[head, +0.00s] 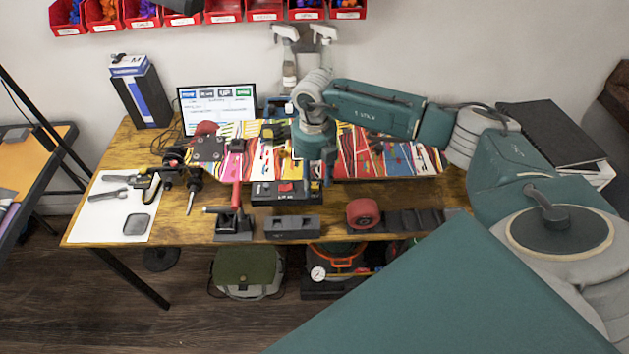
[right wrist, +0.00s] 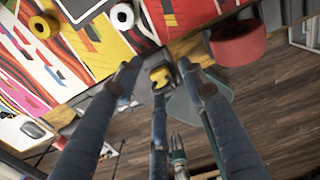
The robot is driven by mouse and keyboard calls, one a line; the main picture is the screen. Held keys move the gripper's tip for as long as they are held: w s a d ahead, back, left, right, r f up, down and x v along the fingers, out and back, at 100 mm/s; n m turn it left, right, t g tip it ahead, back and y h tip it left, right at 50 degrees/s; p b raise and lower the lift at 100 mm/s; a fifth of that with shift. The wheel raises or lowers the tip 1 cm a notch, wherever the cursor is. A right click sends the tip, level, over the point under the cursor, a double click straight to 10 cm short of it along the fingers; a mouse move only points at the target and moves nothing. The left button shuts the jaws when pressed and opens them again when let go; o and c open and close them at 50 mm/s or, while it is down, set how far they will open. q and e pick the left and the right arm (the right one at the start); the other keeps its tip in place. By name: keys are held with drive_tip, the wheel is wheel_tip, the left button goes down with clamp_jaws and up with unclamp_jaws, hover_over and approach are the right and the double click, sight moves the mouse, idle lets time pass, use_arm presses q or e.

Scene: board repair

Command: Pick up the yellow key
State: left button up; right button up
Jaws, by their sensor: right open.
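A small yellow object (right wrist: 160,76), which looks like the yellow key, shows between the fingertips of my right gripper (right wrist: 159,68) in the right wrist view. My right gripper (head: 326,178) is open and points down over the workbench in the head view. A bit of yellow (head: 315,186) shows beside its fingers there, at the right end of a dark tray (head: 265,197). The fingers hide part of it, and I cannot tell whether they touch it. My left gripper is not in view.
Colourful skateboard decks (head: 376,162) lie behind the gripper on the wooden workbench (head: 195,232). A red wheel (head: 363,212) sits near the front edge and also shows in the right wrist view (right wrist: 238,43). A red-handled tool (head: 236,205) stands left. A monitor (head: 217,108) is at the back.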

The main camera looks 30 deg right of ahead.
clamp_jaws()
idle(0.3)
drive_tip(key=shift+w+r+b, duration=0.1)
drive_tip(key=shift+r+b, duration=0.2)
drive_tip(key=shift+r, duration=0.25)
wheel_tip(320, 180, up, 19)
drive_tip(key=b, duration=0.3)
drive_tip(key=shift+b, duration=0.35)
